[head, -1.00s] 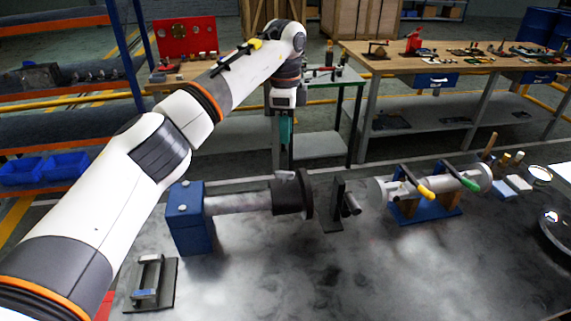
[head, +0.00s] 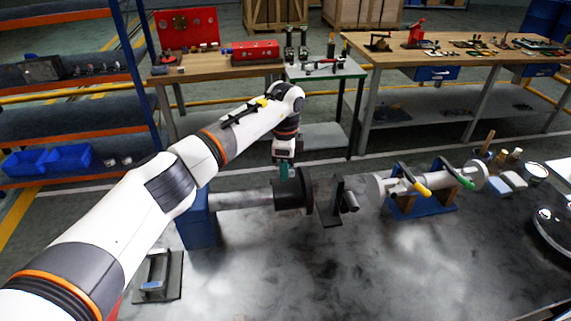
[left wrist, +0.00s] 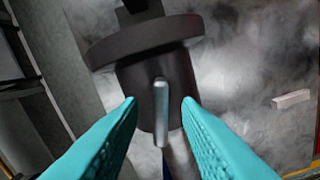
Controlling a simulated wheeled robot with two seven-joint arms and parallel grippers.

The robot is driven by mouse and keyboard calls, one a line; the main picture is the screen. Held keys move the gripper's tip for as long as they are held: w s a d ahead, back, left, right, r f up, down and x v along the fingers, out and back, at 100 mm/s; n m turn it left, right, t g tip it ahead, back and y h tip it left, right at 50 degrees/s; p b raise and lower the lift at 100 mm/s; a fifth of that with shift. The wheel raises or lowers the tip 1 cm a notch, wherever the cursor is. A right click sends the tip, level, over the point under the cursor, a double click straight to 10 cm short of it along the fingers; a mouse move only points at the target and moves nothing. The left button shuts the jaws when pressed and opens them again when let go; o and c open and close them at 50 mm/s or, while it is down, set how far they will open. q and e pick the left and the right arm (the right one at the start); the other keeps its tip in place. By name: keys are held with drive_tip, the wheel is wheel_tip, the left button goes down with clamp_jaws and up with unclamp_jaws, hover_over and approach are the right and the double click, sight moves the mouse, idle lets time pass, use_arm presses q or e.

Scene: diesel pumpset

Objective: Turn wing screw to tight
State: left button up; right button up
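The wing screw (left wrist: 161,112) is a pale grey metal tab standing on the side of a dark round hub (left wrist: 150,75) in the left wrist view. In the head view the hub (head: 292,196) sits at the end of a grey shaft, and my gripper hides the screw. My left gripper (head: 284,171) is just above the hub, pointing down. In the left wrist view its teal fingers (left wrist: 159,101) are open, one on each side of the wing screw, with a visible gap to both. My right gripper is out of view.
A blue block (head: 197,222) holds the shaft's left end. A black bracket (head: 335,202) stands right of the hub. Further right a grey cylinder with yellow and green handles rests on a blue stand (head: 425,205). The front middle of the table (head: 300,270) is clear.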

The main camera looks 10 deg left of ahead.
use_arm(q)
drive_tip(key=shift+c, duration=0.2)
clamp_jaws()
